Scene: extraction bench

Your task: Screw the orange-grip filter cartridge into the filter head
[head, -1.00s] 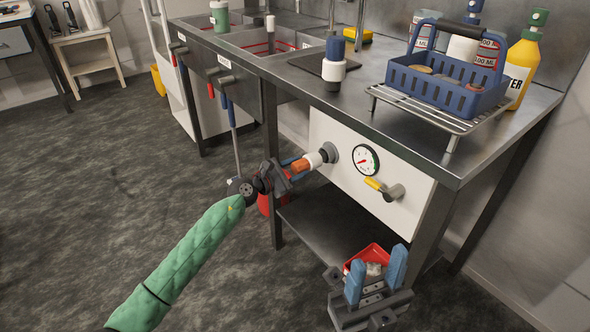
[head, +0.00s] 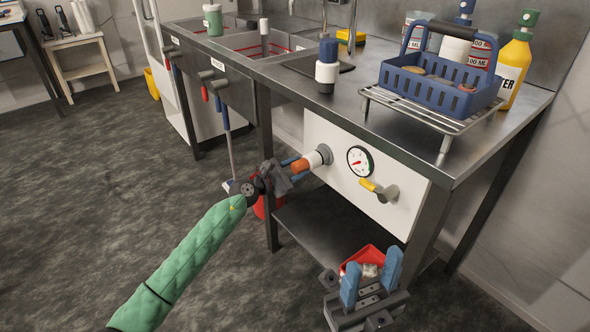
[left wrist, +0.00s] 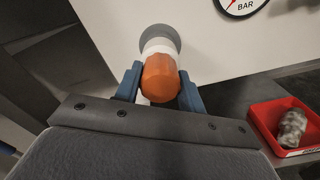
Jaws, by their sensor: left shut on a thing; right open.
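The filter cartridge has a white body and an orange grip (head: 302,165). It points into the grey filter head (head: 325,154) on the white panel under the bench. My left gripper (head: 297,170) is shut on the orange grip; in the left wrist view its blue fingers (left wrist: 158,88) stand on both sides of the grip (left wrist: 160,78). The white body (left wrist: 158,47) meets the grey filter head (left wrist: 160,33) there; how deeply it is seated cannot be told. My right gripper (head: 371,277) is open and empty at the lower right, its blue fingers pointing up.
A pressure gauge (head: 360,161) and a yellow-handled valve (head: 378,189) sit right of the filter head. A red tray (left wrist: 266,123) with a greyish item is on the lower shelf. A blue basket (head: 440,93) stands on a wire rack on the bench.

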